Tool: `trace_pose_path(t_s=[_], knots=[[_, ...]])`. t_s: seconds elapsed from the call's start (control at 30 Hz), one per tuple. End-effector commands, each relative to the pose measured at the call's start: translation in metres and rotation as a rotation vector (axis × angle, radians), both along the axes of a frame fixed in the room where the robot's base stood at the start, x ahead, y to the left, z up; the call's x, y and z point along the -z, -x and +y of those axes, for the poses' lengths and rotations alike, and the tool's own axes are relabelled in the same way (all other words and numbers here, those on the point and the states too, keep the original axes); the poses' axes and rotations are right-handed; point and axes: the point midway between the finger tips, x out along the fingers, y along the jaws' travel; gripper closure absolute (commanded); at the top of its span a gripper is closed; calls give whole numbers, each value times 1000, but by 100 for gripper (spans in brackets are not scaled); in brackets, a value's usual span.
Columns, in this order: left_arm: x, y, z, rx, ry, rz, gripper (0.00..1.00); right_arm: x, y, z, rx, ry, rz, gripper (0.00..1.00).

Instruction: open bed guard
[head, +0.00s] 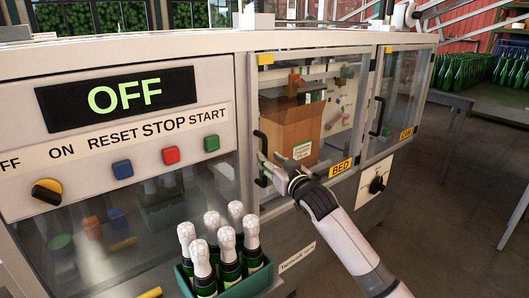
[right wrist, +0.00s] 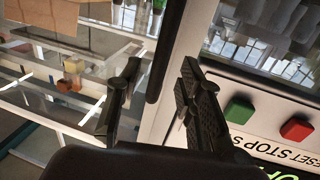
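The bed guard is a clear framed door with a yellow BED label (head: 340,168), and it is closed on the machine front. Its black upright handle (head: 261,148) is at the door's left edge. My right gripper (head: 268,172) is at the lower part of this handle. In the right wrist view the two fingers of the right gripper (right wrist: 152,92) are spread apart. The dark handle (right wrist: 168,45) shows between and beyond them; whether a finger touches it, I cannot tell. My left gripper is not in view.
The control panel left of the door has an OFF display (head: 117,99), buttons and a yellow-black knob (head: 47,191). A green crate (head: 250,283) of foil-topped bottles stands before it. A cardboard box (head: 290,125) is behind the guard. A second guard labelled CAB (head: 406,133) is at right.

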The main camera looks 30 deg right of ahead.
Motion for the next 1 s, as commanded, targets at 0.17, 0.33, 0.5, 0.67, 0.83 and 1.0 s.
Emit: trace_pose_path(t_s=[0.17, 0.33, 0.5, 0.67, 0.83, 1.0], knots=[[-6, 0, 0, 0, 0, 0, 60, -2, -27, -3, 1, -1, -1, 65], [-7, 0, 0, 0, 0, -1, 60, 0, -38, -4, 0, 1, 0, 65], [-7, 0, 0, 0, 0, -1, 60, 0, -40, -4, 0, 1, 0, 65], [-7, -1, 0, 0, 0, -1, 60, 0, -40, -4, 0, 1, 0, 66], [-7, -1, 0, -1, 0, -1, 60, 0, -40, -5, 0, 1, 0, 77], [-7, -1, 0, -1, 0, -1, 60, 0, -40, -5, 0, 1, 0, 89]])
